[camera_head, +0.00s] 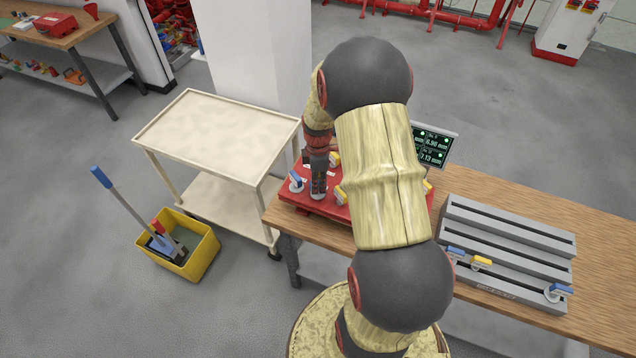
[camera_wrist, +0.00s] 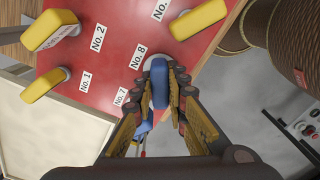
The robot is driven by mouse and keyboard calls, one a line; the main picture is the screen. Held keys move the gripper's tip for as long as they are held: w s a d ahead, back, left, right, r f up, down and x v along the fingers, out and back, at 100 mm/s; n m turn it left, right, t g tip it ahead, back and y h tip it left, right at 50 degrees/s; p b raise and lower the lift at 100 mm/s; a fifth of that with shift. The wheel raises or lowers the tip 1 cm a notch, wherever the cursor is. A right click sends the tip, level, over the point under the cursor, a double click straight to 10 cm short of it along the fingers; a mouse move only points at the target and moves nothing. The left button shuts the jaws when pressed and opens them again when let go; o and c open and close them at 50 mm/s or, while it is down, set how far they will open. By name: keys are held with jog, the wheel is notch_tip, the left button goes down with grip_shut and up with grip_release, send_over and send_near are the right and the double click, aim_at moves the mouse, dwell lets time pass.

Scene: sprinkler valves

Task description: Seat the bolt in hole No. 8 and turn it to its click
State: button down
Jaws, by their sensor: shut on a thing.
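My gripper (camera_wrist: 160,90) is shut on a bolt with a blue handle (camera_wrist: 159,80) in the wrist view. The bolt is at the edge of the red plate (camera_wrist: 108,65), close beside the label No. 8 (camera_wrist: 138,57). A pale round part shows behind its handle. The hole and the shank are hidden, so I cannot tell how deep the bolt sits. In the head view my gripper (camera_head: 318,186) is low over the front of the red plate (camera_head: 300,200).
Bolts with yellow handles (camera_wrist: 50,28) stand by No. 1 and No. 2. A lit display (camera_head: 434,146) stands behind my arm. A grey slotted rack (camera_head: 510,235) holds blue and yellow bolts at right. A cream cart (camera_head: 215,125) and a yellow bucket (camera_head: 185,262) are at left.

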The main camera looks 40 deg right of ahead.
jog(key=shift+f, duration=0.3)
jog(key=m, duration=0.5)
jog(key=shift+m, duration=1)
jog(key=m, duration=0.4)
jog(key=c, duration=2.2)
grip_release()
jog(key=shift+m, duration=0.6)
jog(key=o, duration=0.5)
